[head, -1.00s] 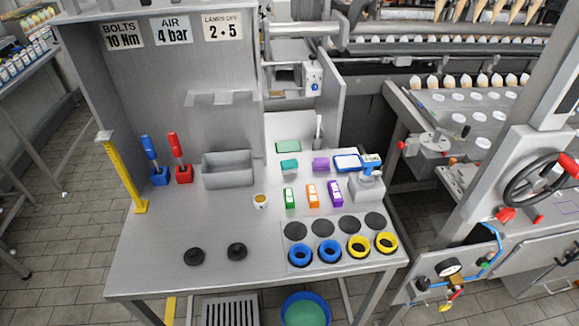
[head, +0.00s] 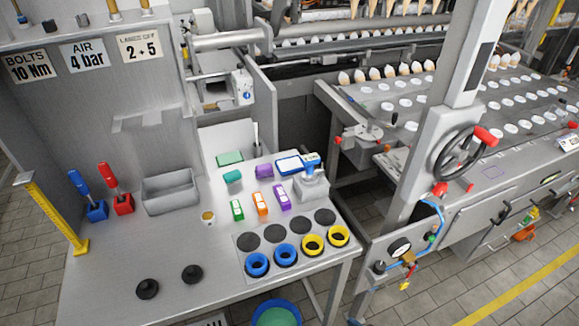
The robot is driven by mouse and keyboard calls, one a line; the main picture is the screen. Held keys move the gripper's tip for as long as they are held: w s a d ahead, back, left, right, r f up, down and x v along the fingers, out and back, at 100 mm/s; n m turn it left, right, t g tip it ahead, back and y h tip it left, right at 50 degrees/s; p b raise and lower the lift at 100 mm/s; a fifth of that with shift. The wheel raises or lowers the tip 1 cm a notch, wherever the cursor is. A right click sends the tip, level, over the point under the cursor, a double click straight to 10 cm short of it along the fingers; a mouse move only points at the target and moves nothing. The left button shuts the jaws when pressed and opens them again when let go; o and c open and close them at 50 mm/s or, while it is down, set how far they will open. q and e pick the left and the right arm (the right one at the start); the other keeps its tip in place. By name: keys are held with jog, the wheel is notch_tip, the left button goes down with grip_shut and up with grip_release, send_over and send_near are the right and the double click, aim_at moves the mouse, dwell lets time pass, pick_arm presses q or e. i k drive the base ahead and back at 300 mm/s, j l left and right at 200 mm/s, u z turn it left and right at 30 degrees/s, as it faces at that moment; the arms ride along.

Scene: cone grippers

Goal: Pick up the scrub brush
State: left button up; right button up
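I cannot pick out a scrub brush for certain. A slim upright white handle-like thing (head: 256,138) stands at the back right of the steel bench, by the grey side panel. Its lower end is too small to make out. Neither of my grippers is in view.
The steel bench (head: 110,250) carries a grey bin (head: 171,193), a blue-rimmed tray (head: 289,165), a grey device (head: 311,184), small coloured boxes, blue and yellow rings, and two black knobs. A yellow upright (head: 52,215) stands at left. The bench's front left is mostly clear.

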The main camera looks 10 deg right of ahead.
aim_at(233, 176)
jog(key=j+u, duration=0.85)
jog(key=l, duration=0.1)
